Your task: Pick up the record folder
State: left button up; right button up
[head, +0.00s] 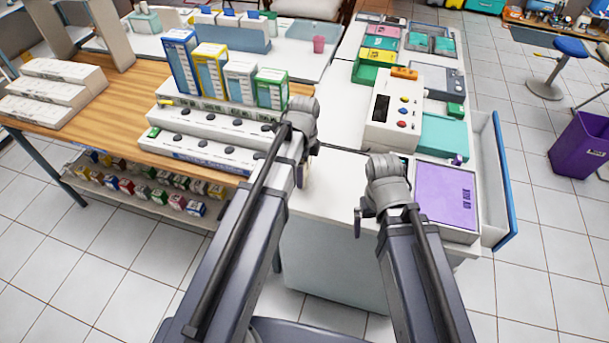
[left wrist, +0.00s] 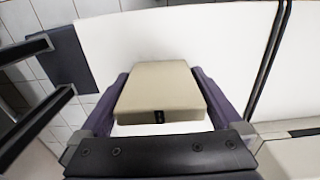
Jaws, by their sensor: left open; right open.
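In the left wrist view a beige flat-topped block (left wrist: 160,88) with a small dark mark on its near edge lies between the two purple fingers of my left gripper (left wrist: 160,100). It looks like the record folder, but I can read no label on it. The fingers are open on either side of it; I cannot tell whether they touch it. In the head view a beige sliver (head: 306,174) shows beside my left arm, mostly hidden by it. My right gripper (head: 361,218) is open and empty above the front of the white cabinet.
The white cabinet (head: 332,265) stands in front of me. On it are a purple-topped tray (head: 447,195) and a white device with buttons (head: 392,110). An open drawer with a blue front (head: 508,195) juts out at right. A wooden table (head: 135,90) with boxes is at left.

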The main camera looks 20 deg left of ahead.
pick_arm(q)
jog(key=shift+f, duration=0.1)
jog(key=c, duration=1)
